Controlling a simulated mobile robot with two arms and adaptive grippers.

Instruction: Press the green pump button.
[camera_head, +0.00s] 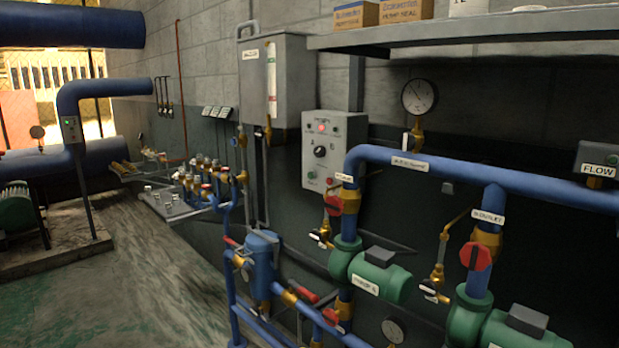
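A light grey control box (335,140) is mounted on the wall near the middle of the view. A small green button (312,174) sits at the lower left of its front face. A red button (330,181) sits to its right, close to a blue pipe. A black knob (320,151) is in the middle of the face, and a glowing red lamp (321,127) is above it. Neither of my grippers shows in this view, so nothing is seen touching the button.
Blue pipes (450,174) with red-handled valves and a green pump (380,276) stand in front and to the right of the box. A shelf (470,28) juts out above. A valve bench (165,205) is at left. The floor (130,270) at left is open.

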